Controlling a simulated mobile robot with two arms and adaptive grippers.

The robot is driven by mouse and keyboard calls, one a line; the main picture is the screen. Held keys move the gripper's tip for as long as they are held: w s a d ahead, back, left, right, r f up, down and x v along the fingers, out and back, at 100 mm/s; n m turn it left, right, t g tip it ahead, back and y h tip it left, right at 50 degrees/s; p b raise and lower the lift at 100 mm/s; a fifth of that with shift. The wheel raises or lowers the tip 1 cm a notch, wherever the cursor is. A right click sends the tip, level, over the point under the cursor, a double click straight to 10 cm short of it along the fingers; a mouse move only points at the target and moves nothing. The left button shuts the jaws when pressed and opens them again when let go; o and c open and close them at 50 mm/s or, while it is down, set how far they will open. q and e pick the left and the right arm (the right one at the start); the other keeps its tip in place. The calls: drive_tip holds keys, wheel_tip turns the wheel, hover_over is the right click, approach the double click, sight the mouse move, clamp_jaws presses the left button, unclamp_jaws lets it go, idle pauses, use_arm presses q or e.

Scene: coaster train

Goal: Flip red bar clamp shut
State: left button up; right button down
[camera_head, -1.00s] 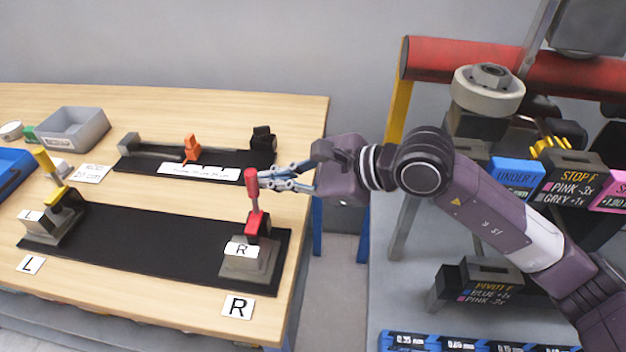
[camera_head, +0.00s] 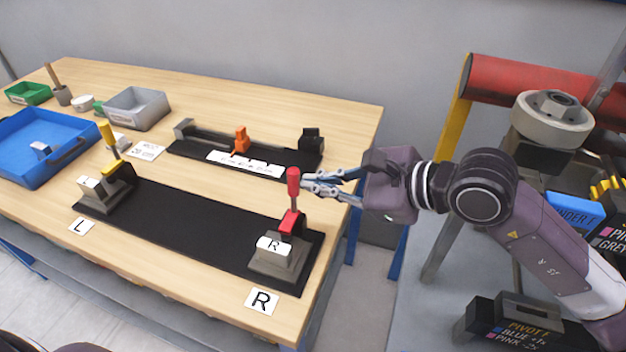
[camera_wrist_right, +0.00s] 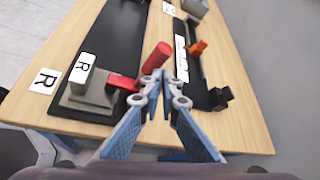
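The red bar clamp (camera_head: 290,222) stands on a grey block at the right end of the black base, by the R label. Its red handle (camera_head: 293,182) points up, nearly upright. My right gripper (camera_head: 305,183) reaches in from the right at handle height. In the right wrist view its fingertips (camera_wrist_right: 157,77) are together, with the red handle (camera_wrist_right: 156,56) just beyond them. The handle is not between the fingers; I cannot tell whether they touch it. My left gripper is not in view.
A yellow-handled clamp (camera_head: 108,140) stands at the base's left end. Behind is a black rail (camera_head: 190,135) with an orange slider (camera_head: 241,140). A grey bin (camera_head: 137,108) and blue tray (camera_head: 30,165) are at left. The table's right edge lies below my right arm.

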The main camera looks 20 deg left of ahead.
drive_tip(key=v, duration=1)
drive_tip(key=shift+d, duration=0.4)
drive_tip(key=shift+w+r, duration=0.1)
drive_tip(key=shift+w, duration=0.05)
